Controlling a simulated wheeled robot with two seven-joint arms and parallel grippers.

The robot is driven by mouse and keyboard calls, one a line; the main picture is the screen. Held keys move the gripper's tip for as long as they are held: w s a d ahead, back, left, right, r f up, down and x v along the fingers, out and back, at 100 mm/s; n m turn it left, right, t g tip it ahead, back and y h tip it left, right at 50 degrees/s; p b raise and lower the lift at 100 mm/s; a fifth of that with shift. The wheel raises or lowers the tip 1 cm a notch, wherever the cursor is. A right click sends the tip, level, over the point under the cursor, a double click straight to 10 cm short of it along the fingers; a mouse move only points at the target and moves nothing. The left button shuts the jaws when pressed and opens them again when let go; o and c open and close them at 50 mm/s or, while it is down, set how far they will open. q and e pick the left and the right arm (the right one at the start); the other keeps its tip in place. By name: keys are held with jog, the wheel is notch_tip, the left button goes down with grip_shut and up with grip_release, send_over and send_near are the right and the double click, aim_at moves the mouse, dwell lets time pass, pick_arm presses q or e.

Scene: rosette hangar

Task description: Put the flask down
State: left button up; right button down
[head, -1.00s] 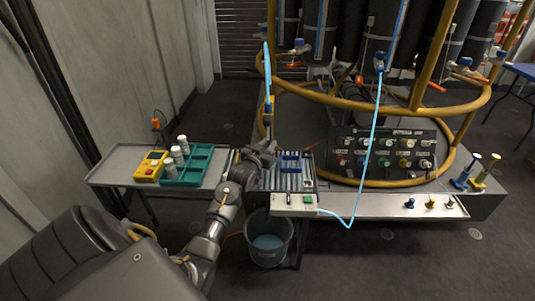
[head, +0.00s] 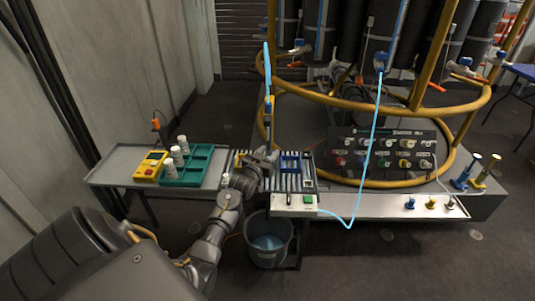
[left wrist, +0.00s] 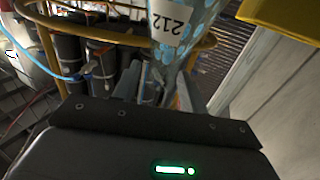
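A clear, blue-spotted flask (left wrist: 190,22) with a white label reading 212 shows at the top of the left wrist view. Its narrow end runs down between the fingers of my left gripper (left wrist: 157,92), which looks shut on it. In the head view my left gripper (head: 268,154) is over the slatted left part of the bench, beside a blue square frame (head: 290,160). I cannot clearly make out the flask there, nor whether it touches the bench. My right gripper is not in view.
A green rack (head: 197,164) with white bottles (head: 183,144) and a yellow meter (head: 150,165) stand on the grey side table (head: 118,174). A bucket (head: 268,240) is below. The yellow-railed frame stands behind.

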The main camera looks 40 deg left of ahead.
pick_arm(q)
jog(key=shift+o, duration=0.3)
jog(key=shift+r, duration=0.1)
jog(key=shift+s, duration=0.15)
jog(key=v, duration=1.1)
jog(key=shift+s+p, duration=0.35)
jog(key=shift+p, duration=0.05)
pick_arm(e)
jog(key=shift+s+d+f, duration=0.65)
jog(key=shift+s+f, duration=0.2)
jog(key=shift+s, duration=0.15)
pick_arm(q)
jog(key=shift+d, duration=0.1)
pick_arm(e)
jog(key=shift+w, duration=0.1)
